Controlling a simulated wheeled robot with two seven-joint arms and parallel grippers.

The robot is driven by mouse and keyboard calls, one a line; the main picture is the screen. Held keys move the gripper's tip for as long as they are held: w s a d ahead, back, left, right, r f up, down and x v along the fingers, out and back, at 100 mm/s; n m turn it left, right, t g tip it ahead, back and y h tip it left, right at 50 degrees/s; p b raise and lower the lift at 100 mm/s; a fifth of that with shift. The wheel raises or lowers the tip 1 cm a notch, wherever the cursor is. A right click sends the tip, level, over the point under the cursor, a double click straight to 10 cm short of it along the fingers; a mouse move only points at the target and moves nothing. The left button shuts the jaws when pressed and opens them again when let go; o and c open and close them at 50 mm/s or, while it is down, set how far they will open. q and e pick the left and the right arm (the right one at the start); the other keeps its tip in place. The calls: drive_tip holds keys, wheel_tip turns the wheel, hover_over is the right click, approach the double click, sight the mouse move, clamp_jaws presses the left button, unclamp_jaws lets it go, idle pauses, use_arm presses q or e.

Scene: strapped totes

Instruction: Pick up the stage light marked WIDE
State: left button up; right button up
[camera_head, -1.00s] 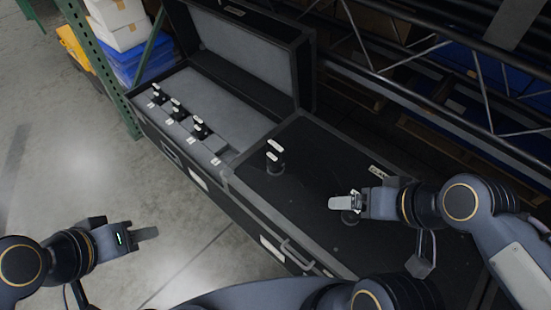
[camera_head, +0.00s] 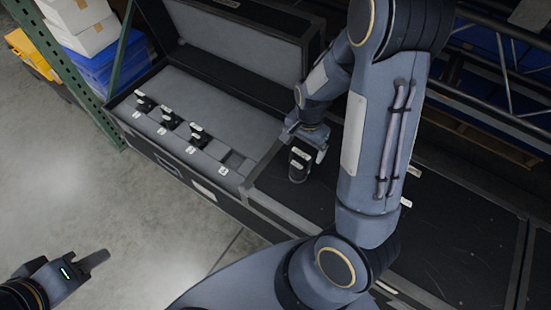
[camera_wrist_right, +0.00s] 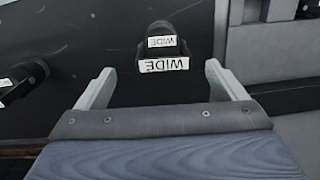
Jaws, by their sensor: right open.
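The stage light marked WIDE (camera_wrist_right: 163,50) is a small black fixture with two white WIDE labels, on a dark surface in the right wrist view. In the head view a black light with a pale label (camera_head: 299,165) stands on the closed case top beside my right gripper (camera_head: 306,143). In the right wrist view my right gripper (camera_wrist_right: 160,85) is open, its two pale fingers apart, with the WIDE light ahead between them and not gripped. My left gripper (camera_head: 90,264) hangs over the floor at lower left; its finger gap is unclear.
An open case (camera_head: 215,190) at left holds several black lights (camera_head: 170,120) in a grey insert with white tags. Another dark light (camera_wrist_right: 24,80) stands left in the right wrist view. A green rack post (camera_head: 88,90) and metal truss (camera_head: 500,80) flank the cases.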

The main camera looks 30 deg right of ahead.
sight(301, 154)
drive_tip(key=shift+w+f, duration=0.3)
drive_tip(key=shift+f, duration=0.15)
drive_tip(key=shift+w+f, duration=0.1)
drive_tip(key=shift+f, duration=0.2)
wheel_tip(301, 154, down, 7)
drive_tip(key=shift+d+f+b, duration=0.1)
drive_tip(key=shift+b, duration=0.25)
drive_tip(key=c, duration=1.9)
clamp_jaws()
drive_tip(key=shift+r, duration=0.2)
